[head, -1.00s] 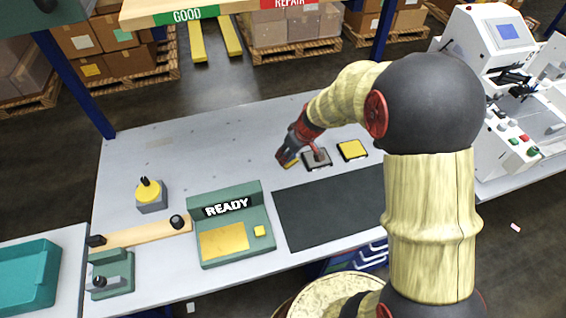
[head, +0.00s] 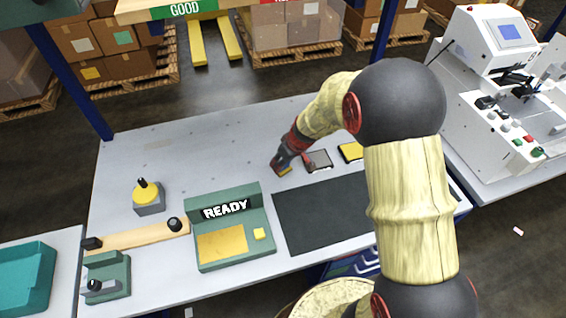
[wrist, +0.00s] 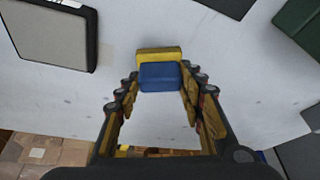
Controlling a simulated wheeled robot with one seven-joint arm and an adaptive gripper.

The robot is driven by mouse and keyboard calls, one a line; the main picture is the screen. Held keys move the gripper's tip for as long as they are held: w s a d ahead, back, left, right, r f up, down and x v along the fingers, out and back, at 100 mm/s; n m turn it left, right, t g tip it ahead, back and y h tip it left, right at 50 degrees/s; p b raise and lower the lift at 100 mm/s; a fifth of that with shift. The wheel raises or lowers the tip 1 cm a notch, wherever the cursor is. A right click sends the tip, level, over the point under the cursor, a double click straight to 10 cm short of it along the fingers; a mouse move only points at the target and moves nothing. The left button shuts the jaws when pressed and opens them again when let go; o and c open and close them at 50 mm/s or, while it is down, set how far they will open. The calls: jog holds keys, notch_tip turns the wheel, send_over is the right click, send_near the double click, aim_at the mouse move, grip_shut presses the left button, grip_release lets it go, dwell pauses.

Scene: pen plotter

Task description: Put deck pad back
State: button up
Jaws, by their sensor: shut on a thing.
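My gripper (wrist: 160,92) is shut on a small block with a blue part (wrist: 160,77) and a yellow part (wrist: 158,54), which I take to be the deck pad. In the head view my gripper (head: 281,166) is at the back of the light grey table, left of a grey square pad with a dark rim (head: 319,160). The block shows there only as a bit of yellow and blue at the fingertips. I cannot tell whether it touches the table. The grey square also shows at upper left in the wrist view (wrist: 48,28).
A yellow square pad (head: 350,151) lies right of the grey one, partly behind my arm. A dark mat (head: 318,213) lies in front. The table's back left is clear.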

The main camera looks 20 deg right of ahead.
jog(key=o, duration=1.1)
jog(key=shift+r+p, duration=0.2)
jog(key=shift+p, duration=0.15)
jog(key=s+a+p+v, duration=0.1)
jog(key=a+p+v, duration=0.2)
jog(key=v, duration=1.8)
jog(key=s+r+m, duration=0.1)
jog(key=s+r, duration=0.3)
jog(key=s, duration=0.3)
jog(key=s+r+m+t+h, duration=0.1)
jog(key=s+r+m, duration=0.1)
jog(key=s+r, duration=0.2)
jog(key=s+r+m, duration=0.1)
jog(key=s+r, duration=0.3)
jog(key=s, duration=0.7)
jog(key=shift+a+t+h, duration=0.15)
jog(key=shift+t+h, duration=0.15)
jog(key=shift+h, duration=0.1)
jog(key=shift+s, duration=0.1)
